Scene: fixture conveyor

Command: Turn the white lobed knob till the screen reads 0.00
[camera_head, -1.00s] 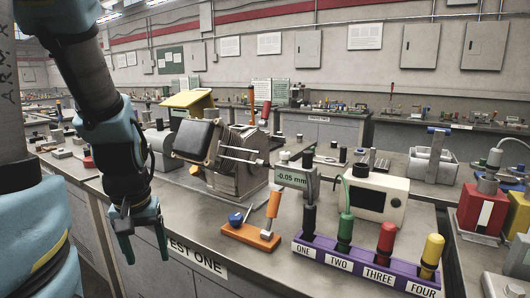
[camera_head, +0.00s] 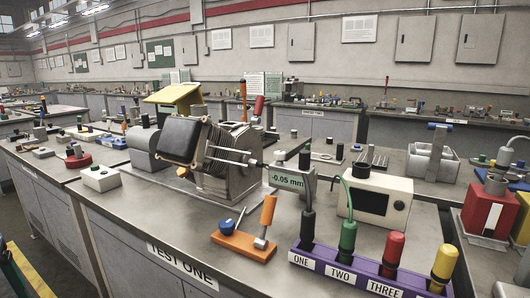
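A grey-green screen (camera_head: 287,181) stands in the middle of the bench and reads -0.05 mm. It is beside a machine with a metal block (camera_head: 228,172), a dark tilted panel (camera_head: 181,139) and thin rods pointing towards the screen. I cannot make out a white lobed knob for certain; it may be hidden or too small to tell. My gripper is not in view.
An orange stand (camera_head: 243,246) with a lever is in front. A purple rack (camera_head: 335,268) holds black, green, red and yellow handled tools. A cream box (camera_head: 375,197) with a dark display stands behind it. The bench front left of the orange stand is clear.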

